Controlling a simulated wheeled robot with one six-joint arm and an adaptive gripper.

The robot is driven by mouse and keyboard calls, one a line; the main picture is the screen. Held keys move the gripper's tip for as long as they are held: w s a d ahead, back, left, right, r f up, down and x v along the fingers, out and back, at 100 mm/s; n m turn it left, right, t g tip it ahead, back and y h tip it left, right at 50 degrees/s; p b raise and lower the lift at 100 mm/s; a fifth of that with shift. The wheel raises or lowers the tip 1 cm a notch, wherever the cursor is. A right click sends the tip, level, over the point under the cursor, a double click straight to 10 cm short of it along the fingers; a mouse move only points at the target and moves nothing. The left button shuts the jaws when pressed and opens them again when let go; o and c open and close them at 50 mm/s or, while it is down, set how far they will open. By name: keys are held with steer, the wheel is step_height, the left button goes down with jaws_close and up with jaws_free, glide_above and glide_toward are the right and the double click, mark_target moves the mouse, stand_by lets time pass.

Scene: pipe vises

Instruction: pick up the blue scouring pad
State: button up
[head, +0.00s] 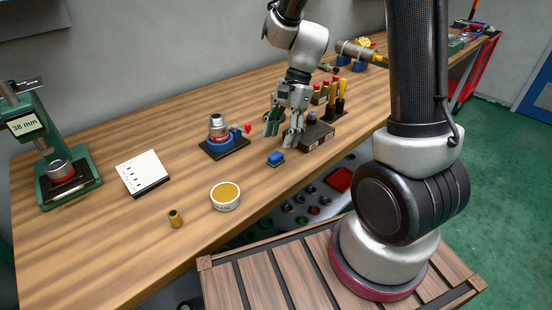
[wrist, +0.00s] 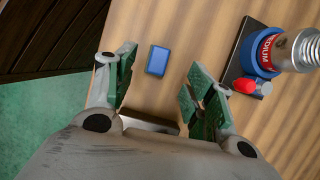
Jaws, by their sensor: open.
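The blue scouring pad (head: 276,159) is a small blue block lying flat on the wooden bench, near its front edge. In the wrist view the pad (wrist: 157,61) lies beyond my fingertips, in the gap between the two fingers and nearer the left one. My gripper (head: 282,133) is open and empty, and hangs above the bench close to the pad. Its two green-padded fingers (wrist: 159,82) stand well apart in the wrist view. Nothing hides the pad in either view.
A blue-ringed metal fitting on a dark plate (head: 218,130) stands left of my gripper. A dark block (head: 318,136) stands close on its right, with several yellow-and-red tools behind. A round tin (head: 226,196), brass piece (head: 175,218) and notepad (head: 143,174) lie to the left.

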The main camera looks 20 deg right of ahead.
mark_target(276, 155)
steer(key=x, duration=0.5)
steer(key=shift+s+f, duration=0.1)
steer(key=shift+f, duration=0.05)
steer(key=c, duration=1)
